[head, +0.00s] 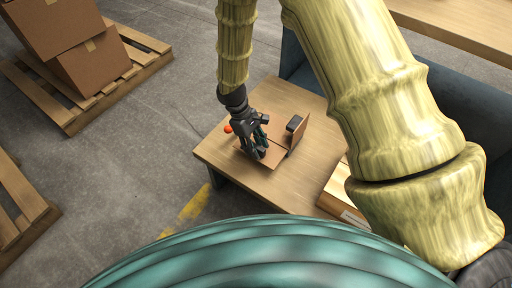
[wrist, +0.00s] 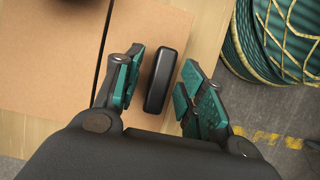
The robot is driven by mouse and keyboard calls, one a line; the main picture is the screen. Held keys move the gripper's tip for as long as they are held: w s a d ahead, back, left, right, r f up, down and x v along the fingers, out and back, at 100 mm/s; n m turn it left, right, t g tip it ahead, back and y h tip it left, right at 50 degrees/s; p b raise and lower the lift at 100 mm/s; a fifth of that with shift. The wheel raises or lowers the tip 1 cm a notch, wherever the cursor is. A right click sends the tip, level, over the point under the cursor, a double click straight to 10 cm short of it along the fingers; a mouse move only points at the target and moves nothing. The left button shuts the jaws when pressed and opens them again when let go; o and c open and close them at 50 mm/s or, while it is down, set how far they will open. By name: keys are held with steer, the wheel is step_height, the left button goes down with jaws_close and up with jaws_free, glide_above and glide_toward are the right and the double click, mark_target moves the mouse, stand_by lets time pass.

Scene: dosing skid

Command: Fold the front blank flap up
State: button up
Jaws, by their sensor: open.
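A brown cardboard blank (head: 264,160) lies on the wooden table, and its panel (wrist: 45,70) fills the left of the wrist view. A dark crease separates that panel from a flat-looking strip (wrist: 140,28), seemingly the front flap. In the head view another flap (head: 300,134) stands up on the blank's right. My gripper (head: 259,146) is over the blank's near part, with its fingers (wrist: 155,85) spread apart. A black rounded block (wrist: 167,80) shows between the fingers; I cannot tell whether they touch it. The fingers hide part of the blank.
A black object (head: 293,123) is beside the standing flap. A small orange ball (head: 228,128) is near the table's (head: 222,161) left edge. A box (head: 339,195) stands at the table's right. Pallets with cartons (head: 88,64) stand at the upper left, with open floor between.

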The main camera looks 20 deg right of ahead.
steer(key=shift+f, duration=0.15)
jaws_close()
